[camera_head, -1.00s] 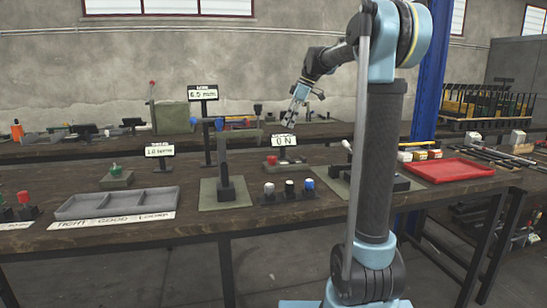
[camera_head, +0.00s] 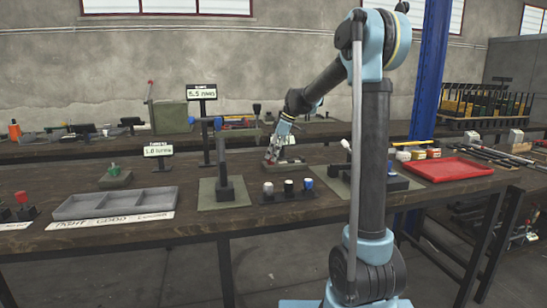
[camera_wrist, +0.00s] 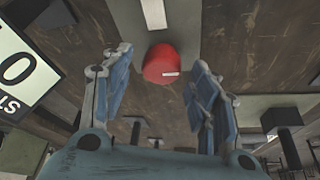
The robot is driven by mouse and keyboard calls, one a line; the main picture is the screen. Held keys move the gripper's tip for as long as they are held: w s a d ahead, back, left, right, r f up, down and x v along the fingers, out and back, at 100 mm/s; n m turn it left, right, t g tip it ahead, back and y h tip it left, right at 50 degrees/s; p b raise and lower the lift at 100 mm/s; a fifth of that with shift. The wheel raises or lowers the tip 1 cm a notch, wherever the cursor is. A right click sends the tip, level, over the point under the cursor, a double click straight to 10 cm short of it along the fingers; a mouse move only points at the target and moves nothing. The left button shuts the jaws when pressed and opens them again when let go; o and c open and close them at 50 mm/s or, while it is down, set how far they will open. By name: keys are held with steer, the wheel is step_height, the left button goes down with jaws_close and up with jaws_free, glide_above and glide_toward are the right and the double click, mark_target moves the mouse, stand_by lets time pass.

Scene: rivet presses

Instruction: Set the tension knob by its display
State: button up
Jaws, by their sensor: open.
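The red knob (camera_wrist: 162,64) with a white pointer mark sits on a grey base plate (camera_wrist: 176,18) in the wrist view. My open gripper (camera_wrist: 160,62) has one finger on each side of it, with gaps showing; how far the tips reach down along the knob is unclear. A white display (camera_wrist: 22,68) at the left edge of the wrist view shows a 0, partly cut off.
A lever press (camera_head: 222,170) stands left of my gripper. A green knob (camera_head: 114,169) is by another display (camera_head: 158,149). A red tray (camera_head: 449,169) lies right.

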steer(key=shift+a+f, duration=0.25)
steer(key=shift+f, duration=0.3)
